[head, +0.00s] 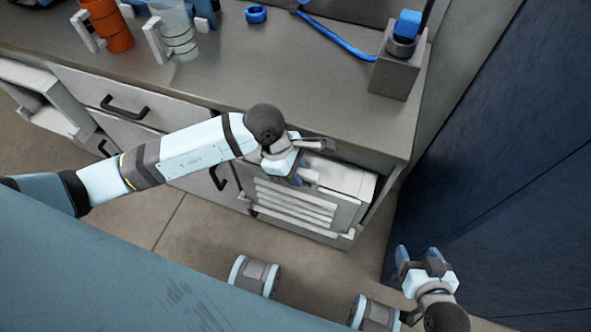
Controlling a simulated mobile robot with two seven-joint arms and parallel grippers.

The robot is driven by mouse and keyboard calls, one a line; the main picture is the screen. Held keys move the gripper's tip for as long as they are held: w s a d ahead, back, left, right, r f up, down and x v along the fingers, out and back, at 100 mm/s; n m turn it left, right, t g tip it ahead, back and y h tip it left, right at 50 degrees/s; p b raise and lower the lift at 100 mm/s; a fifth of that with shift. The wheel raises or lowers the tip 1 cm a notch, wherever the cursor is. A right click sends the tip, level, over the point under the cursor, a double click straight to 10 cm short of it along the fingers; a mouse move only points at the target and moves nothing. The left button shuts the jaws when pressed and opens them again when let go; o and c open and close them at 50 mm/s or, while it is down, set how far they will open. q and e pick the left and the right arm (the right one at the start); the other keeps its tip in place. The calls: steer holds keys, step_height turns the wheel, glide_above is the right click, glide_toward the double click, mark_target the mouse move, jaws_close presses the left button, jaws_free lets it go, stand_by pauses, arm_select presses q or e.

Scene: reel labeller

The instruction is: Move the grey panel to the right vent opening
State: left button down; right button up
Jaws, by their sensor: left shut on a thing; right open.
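The grey panel (293,207), light grey with several horizontal slats, stands at the front of the open bay under the right end of the counter. My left gripper (302,176) is at the panel's upper edge, shut on it; the wrist partly hides the grip. Behind the panel, a pale box-like unit (345,177) shows inside the bay. I cannot tell whether the panel touches the bay frame, and no separate right vent opening is clearly visible. My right gripper (420,262) is open and empty, low at the right, apart from the panel.
The grey counter (250,85) overhangs the bay. Drawers with dark handles (125,107) are to the left. A grey block with a blue-topped item (397,70) stands at the counter's right end. A dark blue wall (490,170) bounds the right side. An orange cup-like holder (108,25) stands at back left.

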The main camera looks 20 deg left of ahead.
arm_select(q)
steer(key=c, duration=0.9)
jaws_free()
steer(key=shift+f, duration=0.2)
arm_select(e)
steer(key=f, duration=0.3)
steer(key=shift+s+d, duration=0.15)
steer(key=shift+s, duration=0.1)
steer(key=shift+f, duration=0.1)
arm_select(q)
steer(key=p+v, duration=0.1)
steer(key=v, duration=1.3)
steer(key=shift+d+r+p, duration=0.1)
steer(key=shift+r+p, duration=0.1)
steer(key=shift+p, duration=0.15)
arm_select(e)
steer(key=r, duration=0.4)
steer(key=shift+a+r, duration=0.25)
steer(key=shift+r, duration=0.1)
arm_select(q)
steer(key=shift+s, duration=0.1)
